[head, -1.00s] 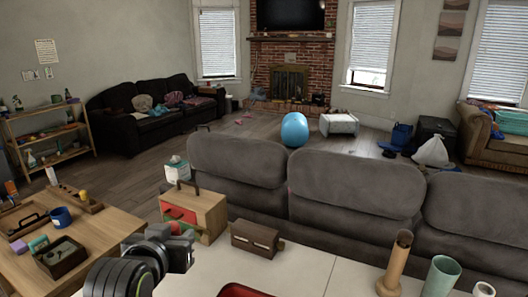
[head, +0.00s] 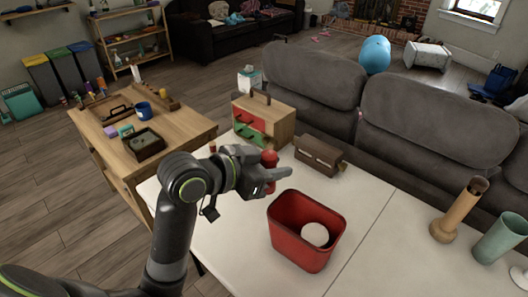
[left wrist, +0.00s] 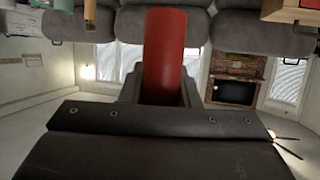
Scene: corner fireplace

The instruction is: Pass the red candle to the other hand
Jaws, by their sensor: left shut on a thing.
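The red candle (head: 269,158) is upright in my left gripper (head: 274,176), above the white table. In the left wrist view the red candle (left wrist: 165,55) stands between the fingers, and the gripper (left wrist: 160,92) is shut on it. The gripper hides part of the candle in the head view. My right gripper is in neither view.
A red bin (head: 306,232) with a white ball (head: 314,234) stands on the white table (head: 365,235), close to my left gripper. A wooden box (head: 265,117), a brown case (head: 320,155), a wooden vase (head: 460,210) and a green cup (head: 502,238) are along its back edge.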

